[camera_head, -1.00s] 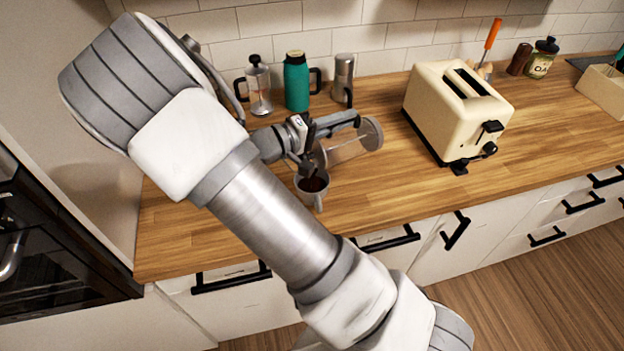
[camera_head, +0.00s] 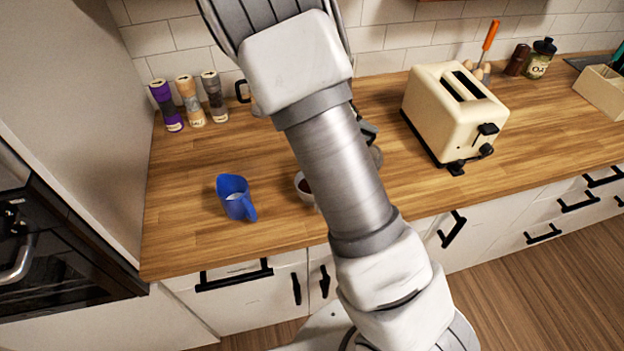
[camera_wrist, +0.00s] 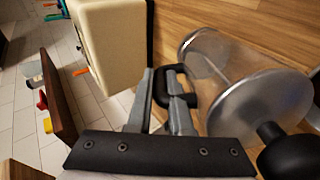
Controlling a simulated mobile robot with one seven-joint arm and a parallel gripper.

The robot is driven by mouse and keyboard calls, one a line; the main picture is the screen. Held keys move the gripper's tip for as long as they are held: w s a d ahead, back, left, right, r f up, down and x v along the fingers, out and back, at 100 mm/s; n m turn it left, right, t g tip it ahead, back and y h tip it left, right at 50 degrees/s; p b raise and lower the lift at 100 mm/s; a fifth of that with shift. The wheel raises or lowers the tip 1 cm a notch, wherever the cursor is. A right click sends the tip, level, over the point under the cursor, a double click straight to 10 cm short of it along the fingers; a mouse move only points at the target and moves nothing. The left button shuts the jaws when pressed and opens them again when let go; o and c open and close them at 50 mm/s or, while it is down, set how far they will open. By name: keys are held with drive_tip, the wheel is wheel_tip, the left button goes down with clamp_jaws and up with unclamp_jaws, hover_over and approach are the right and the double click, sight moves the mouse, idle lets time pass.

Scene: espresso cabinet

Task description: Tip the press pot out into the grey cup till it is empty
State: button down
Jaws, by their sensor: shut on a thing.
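In the wrist view my gripper (camera_wrist: 163,88) is shut on the black handle of the press pot (camera_wrist: 228,68). The pot is a clear cylinder tipped onto its side, with a round metal lid and a black knob at the lower right. Its glass looks clear, but I cannot tell whether anything is left inside. The grey cup (camera_head: 301,190) stands on the counter, partly behind my arm, with dark brown contents inside.
A blue jug (camera_head: 236,198) stands left of the cup. Several spice jars (camera_head: 190,102) line the back left. A cream toaster (camera_head: 450,115) stands to the right, with a jar (camera_head: 541,60) behind it. The counter's front left (camera_head: 185,240) is clear.

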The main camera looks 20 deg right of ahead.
drive_tip(key=shift+w+d+r+g+y+p, duration=0.15)
drive_tip(key=shift+d+y+p, duration=0.45)
drive_tip(key=shift+p, duration=0.55)
drive_tip(key=shift+w+d+r+g+y+p, duration=0.15)
drive_tip(key=shift+d+y+p, duration=0.2)
drive_tip(key=shift+y+p, duration=0.65)
drive_tip(key=d+p, duration=0.1)
drive_tip(key=p, duration=0.1)
drive_tip(key=f+y+p, duration=0.1)
drive_tip(key=p, duration=0.1)
drive_tip(key=shift+w+d+g, duration=0.2)
drive_tip(key=shift+d+g, duration=0.1)
drive_tip(key=shift+d, duration=0.05)
drive_tip(key=shift+d+f+y, duration=0.1)
drive_tip(key=shift+f+y, duration=0.2)
drive_tip(key=shift+w+d+f+y, duration=0.15)
drive_tip(key=shift+d+f+y, duration=0.25)
drive_tip(key=shift+d+y, duration=0.25)
drive_tip(key=shift+w+d+f+g+y, duration=0.2)
drive_tip(key=shift+d+f+g+y, duration=0.25)
drive_tip(key=shift+f+y, duration=0.45)
drive_tip(key=shift+w+d+f+g+y, duration=0.15)
drive_tip(key=shift+d+f+g+y, duration=0.1)
drive_tip(key=shift+d+f+y, duration=0.6)
drive_tip(key=shift+a+r, duration=0.1)
drive_tip(key=shift+a, duration=0.2)
